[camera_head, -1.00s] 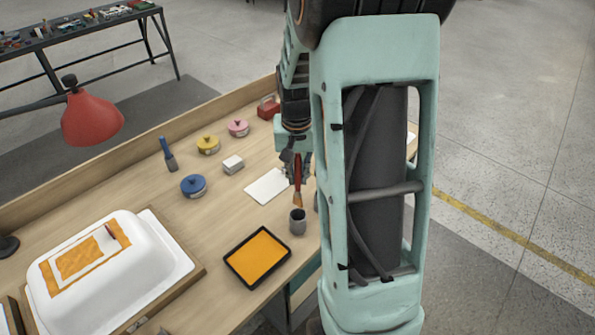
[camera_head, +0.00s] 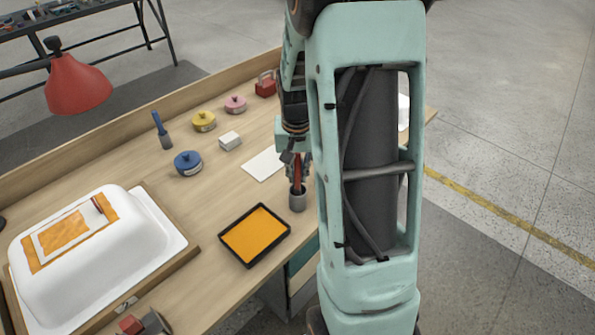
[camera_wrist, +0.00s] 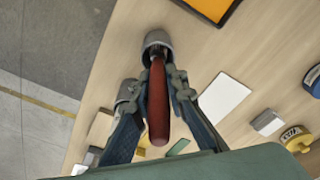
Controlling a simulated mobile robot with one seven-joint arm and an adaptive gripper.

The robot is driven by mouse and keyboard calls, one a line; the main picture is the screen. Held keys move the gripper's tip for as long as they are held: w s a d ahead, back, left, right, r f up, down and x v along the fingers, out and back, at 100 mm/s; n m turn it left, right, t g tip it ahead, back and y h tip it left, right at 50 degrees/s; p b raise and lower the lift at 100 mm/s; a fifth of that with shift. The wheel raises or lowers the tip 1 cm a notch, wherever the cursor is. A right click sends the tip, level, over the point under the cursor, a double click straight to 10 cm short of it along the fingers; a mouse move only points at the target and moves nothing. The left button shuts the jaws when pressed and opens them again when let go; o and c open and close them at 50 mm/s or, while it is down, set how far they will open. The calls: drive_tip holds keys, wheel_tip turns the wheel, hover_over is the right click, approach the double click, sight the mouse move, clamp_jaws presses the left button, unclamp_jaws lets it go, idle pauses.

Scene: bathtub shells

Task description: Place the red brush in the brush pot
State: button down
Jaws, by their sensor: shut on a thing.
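The red brush (camera_wrist: 158,100) is held upright in my gripper (camera_wrist: 156,88), whose fingers are closed on its handle in the wrist view. In the head view the red handle (camera_head: 297,172) shows between the fingers (camera_head: 296,168). The grey brush pot (camera_head: 297,202) stands near the table's front edge, directly below my gripper. The brush's lower end is at the pot's mouth and appears to be inside it; the bristles are hidden. The pot's rim (camera_wrist: 157,39) surrounds the brush's lower end in the wrist view.
A black tray of orange paint (camera_head: 255,235) lies left of the pot. A white card (camera_head: 264,164) lies behind it. A blue pot (camera_head: 188,163), a blue-handled brush (camera_head: 161,131) and a white tub shell (camera_head: 75,260) are farther left. Another grey container (camera_wrist: 127,92) stands beside my gripper.

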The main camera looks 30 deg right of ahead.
drive_tip(key=c, duration=1.8)
unclamp_jaws()
drive_tip(key=shift+c, duration=0.2)
drive_tip(key=shift+s+a, duration=0.35)
drive_tip(key=shift+s, duration=0.25)
drive_tip(key=shift+w, duration=0.15)
